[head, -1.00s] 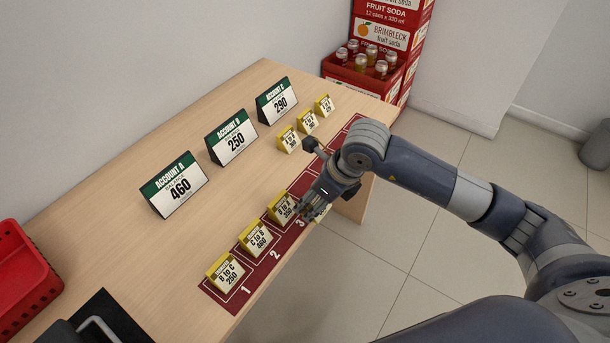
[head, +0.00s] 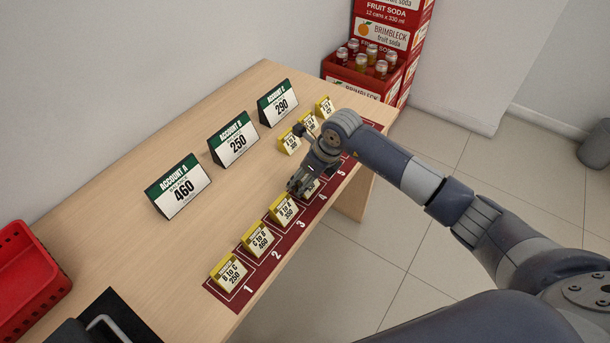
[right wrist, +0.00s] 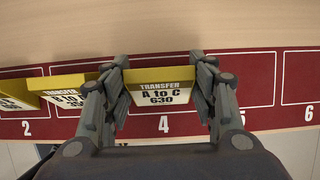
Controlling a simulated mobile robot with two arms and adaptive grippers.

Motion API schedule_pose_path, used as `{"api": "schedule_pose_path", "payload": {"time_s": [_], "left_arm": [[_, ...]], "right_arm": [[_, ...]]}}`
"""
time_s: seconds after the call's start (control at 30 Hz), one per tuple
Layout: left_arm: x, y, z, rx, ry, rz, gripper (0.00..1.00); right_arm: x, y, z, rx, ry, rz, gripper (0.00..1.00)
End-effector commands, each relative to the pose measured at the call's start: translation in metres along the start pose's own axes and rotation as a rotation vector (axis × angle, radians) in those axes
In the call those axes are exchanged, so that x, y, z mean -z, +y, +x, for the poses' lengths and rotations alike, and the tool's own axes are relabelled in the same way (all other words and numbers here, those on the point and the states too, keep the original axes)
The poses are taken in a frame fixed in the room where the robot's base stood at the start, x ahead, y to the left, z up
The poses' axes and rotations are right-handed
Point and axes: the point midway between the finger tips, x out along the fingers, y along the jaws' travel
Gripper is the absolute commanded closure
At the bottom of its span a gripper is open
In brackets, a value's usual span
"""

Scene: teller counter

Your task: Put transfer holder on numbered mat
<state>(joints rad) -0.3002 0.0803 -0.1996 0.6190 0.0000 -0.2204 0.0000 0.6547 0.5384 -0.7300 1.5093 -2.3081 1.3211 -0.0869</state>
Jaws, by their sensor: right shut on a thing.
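The dark red numbered mat (head: 271,272) lies along the counter's front edge. Yellow-topped transfer holders B to C 250 (head: 229,273), C to B 460 (head: 258,240) and B to A 350 (head: 284,210) stand at spaces 1, 2 and 3. My right gripper (head: 302,187) is shut on the A to C 630 holder (right wrist: 160,90), one finger at each side. In the right wrist view that holder is over space 4, with the 4 showing below it; I cannot tell if it touches the mat. Three more yellow holders (head: 290,141) stand at the far end, partly behind my arm.
Account signs A (head: 180,188), B (head: 235,140) and C (head: 278,103) stand along the back of the counter. A red basket (head: 28,270) and a black item (head: 110,315) are at lower left. Soda crates (head: 362,80) stand beyond the far end. The counter's middle is clear.

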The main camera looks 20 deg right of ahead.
Motion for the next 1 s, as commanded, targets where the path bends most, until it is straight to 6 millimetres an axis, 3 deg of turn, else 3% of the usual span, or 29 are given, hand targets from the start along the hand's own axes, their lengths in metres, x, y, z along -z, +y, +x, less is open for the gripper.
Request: {"api": "schedule_pose_path", "payload": {"time_s": [0.3,0.33,0.4,0.43,0.83,1.0], "left_arm": [[0.000,0.000,0.003,0.000,0.000,0.000,0.60],[0.000,0.000,0.003,0.000,0.000,0.000,0.60],[0.000,0.000,0.002,0.000,0.000,0.000,0.60],[0.000,0.000,0.002,0.000,0.001,0.000,0.60],[0.001,0.000,-0.001,0.000,0.001,0.000,0.60],[0.001,0.000,0.003,0.000,0.002,0.001,0.60]], "right_arm": [[0.001,-0.001,0.003,0.002,-0.002,-0.001,0.71],[0.001,0.000,0.004,0.002,-0.002,-0.001,0.45],[0.001,0.000,0.002,0.001,-0.002,-0.001,0.29],[0.001,0.000,0.002,0.001,-0.002,-0.001,0.27],[-0.001,0.000,-0.001,0.001,-0.002,-0.001,0.27],[-0.001,-0.002,-0.022,0.005,-0.005,-0.004,0.27]]}}
